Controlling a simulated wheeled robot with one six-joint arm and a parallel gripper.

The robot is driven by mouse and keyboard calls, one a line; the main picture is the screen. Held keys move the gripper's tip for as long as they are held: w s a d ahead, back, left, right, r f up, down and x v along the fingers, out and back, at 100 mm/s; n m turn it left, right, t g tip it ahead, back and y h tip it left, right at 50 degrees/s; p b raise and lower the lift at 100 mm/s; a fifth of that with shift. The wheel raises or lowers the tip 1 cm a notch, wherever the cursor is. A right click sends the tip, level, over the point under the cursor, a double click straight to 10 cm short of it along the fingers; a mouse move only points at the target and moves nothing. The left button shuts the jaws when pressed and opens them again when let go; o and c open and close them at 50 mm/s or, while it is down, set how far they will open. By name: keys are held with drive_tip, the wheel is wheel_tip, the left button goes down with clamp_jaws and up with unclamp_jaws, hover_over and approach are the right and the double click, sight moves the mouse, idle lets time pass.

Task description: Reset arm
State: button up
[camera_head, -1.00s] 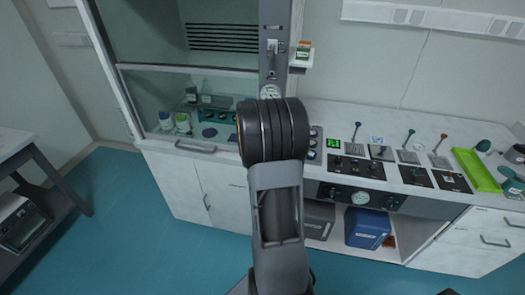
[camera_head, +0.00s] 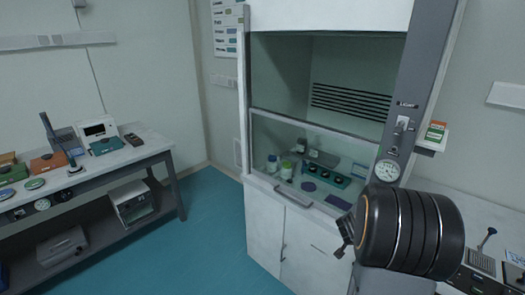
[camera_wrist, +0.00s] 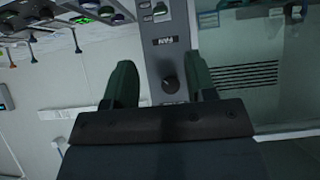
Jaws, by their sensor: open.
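In the wrist view, the two dark green fingers of my gripper (camera_wrist: 160,66) stand apart with nothing between them. A grey control post (camera_wrist: 174,60) marked "FAN" with a black knob (camera_wrist: 170,85) shows behind the gap. In the head view, my dark ribbed arm segment covers the lower right. A small dark part at its left, in front of the fume hood (camera_head: 290,130), looks like the end of my arm, but its fingers are too small to tell.
A bench (camera_head: 155,152) with instruments stands at the left. Clear teal floor (camera_head: 200,225) lies between it and the hood. Bottles and a dark rack (camera_head: 330,177) stand inside the hood. A small shelf (camera_head: 432,143) with a box (camera_head: 435,131) sticks out at the right.

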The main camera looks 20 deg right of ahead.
drive_tip(key=a+n+y, duration=0.3)
drive_tip(key=a+y, duration=0.4)
drive_tip(key=a, duration=0.6)
drive_tip(key=s+a+r+n+y, duration=0.1)
drive_tip(key=s+a+r+n, duration=0.3)
drive_tip(key=a, duration=0.5)
drive_tip(key=s+a+r+n, duration=0.4)
drive_tip(key=s+a+r, duration=0.3)
drive_tip(key=a, duration=0.2)
drive_tip(key=shift+s+r+n+g+y, duration=0.2)
drive_tip(key=shift+n+g+y, duration=0.1)
drive_tip(key=shift+g+y, duration=0.1)
